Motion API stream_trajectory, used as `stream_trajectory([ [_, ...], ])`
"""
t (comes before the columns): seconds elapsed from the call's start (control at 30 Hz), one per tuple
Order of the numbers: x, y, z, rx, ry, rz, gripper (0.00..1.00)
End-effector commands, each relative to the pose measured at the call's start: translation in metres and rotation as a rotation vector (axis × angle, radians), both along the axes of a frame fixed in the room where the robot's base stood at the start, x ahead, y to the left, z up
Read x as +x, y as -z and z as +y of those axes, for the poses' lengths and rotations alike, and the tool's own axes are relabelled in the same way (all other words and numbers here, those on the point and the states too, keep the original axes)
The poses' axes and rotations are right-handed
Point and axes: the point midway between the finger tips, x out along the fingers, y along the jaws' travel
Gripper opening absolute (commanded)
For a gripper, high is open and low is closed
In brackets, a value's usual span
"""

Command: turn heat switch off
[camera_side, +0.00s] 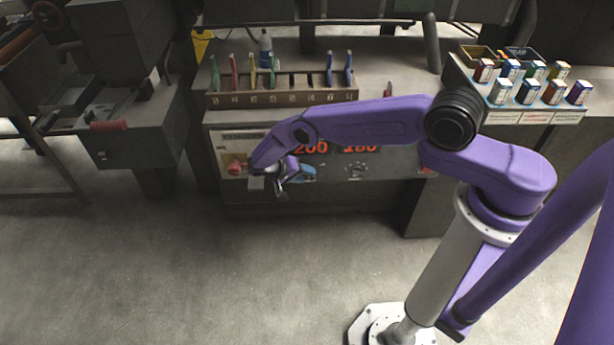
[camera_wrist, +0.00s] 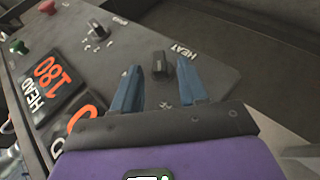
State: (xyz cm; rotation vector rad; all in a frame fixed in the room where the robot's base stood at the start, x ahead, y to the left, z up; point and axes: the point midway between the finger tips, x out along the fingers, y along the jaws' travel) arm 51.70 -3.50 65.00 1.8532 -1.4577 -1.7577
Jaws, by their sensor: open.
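The heat switch is a small black knob (camera_wrist: 158,64) on the dark control panel (camera_wrist: 222,72), beside the white label HEAT. My gripper (camera_wrist: 158,76) is open. In the wrist view, its two blue fingers stand left and right of the knob with a gap on each side. Nothing is held between them. I cannot tell how deep the fingers reach around the knob. In the side view my gripper (camera_side: 282,180) is at the left half of the panel front, and the heat knob is hidden behind it and my arm.
A second black knob (camera_wrist: 97,28), a red button (camera_wrist: 47,6) and a green button (camera_wrist: 19,47) sit on the panel. Orange displays read 200 and 180. A red knob (camera_side: 236,167) is left of my gripper. A tool rack (camera_side: 285,98) stands above; the floor in front is clear.

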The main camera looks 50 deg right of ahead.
Motion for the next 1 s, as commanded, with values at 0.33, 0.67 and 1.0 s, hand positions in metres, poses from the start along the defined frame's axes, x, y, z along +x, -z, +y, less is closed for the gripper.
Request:
stream_trajectory([
  [0.33, 0.012, -0.047, 0.057, -0.002, -0.002, 0.005, 0.43],
  [0.67, 0.023, -0.086, 0.102, -0.003, 0.003, 0.009, 0.43],
  [1.0, 0.027, -0.1, 0.118, -0.003, 0.005, 0.013, 0.43],
])
